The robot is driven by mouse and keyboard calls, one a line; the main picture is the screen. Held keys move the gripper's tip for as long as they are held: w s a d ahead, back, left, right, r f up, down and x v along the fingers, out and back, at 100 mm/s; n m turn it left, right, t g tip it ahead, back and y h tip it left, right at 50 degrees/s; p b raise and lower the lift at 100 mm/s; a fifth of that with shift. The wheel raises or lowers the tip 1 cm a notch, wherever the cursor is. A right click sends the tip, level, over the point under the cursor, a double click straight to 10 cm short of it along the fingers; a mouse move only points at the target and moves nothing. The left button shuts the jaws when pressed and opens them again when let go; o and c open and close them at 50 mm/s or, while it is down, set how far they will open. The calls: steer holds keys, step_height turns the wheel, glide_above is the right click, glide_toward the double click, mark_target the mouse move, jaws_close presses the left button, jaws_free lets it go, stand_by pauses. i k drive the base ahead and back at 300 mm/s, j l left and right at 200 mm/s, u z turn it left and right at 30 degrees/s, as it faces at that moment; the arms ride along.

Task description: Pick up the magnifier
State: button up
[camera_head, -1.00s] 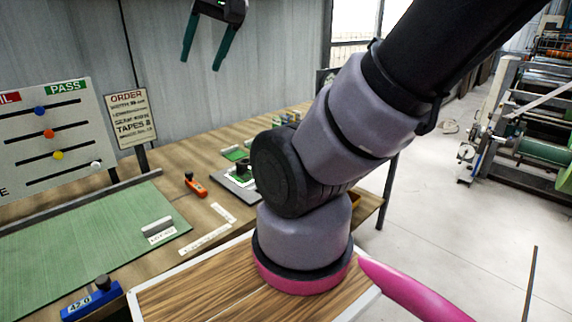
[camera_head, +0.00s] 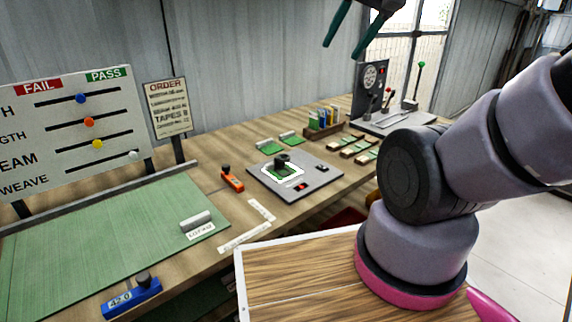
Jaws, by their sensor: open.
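No magnifier can be picked out with certainty. A small dark upright piece (camera_head: 282,161), which may be the magnifier, stands on a green swatch on the grey plate (camera_head: 318,178) in the middle of the bench; it is too small to tell. My gripper (camera_head: 351,32) shows at the top of the view, its two teal fingers apart and with nothing between them. It hangs high above the bench, to the right of the dark piece in the picture, and is partly cut off by the top edge.
The bench holds a green mat (camera_head: 100,245), a blue gauge (camera_head: 131,298), an orange tool (camera_head: 231,179), a rack of colored items (camera_head: 323,122) and a lever machine (camera_head: 400,118). A FAIL/PASS board (camera_head: 70,115) and an order sign (camera_head: 167,108) stand behind. My arm covers the right side.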

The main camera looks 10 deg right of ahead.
mark_target(280, 160)
steer(key=j+z, duration=0.2)
steer(key=j, duration=0.25)
steer(key=k+j+z, duration=0.2)
steer(key=j, duration=0.25)
steer(key=k+j+z, duration=0.2)
steer(key=j, duration=0.2)
steer(key=i+j, duration=0.05)
steer(key=i, duration=0.05)
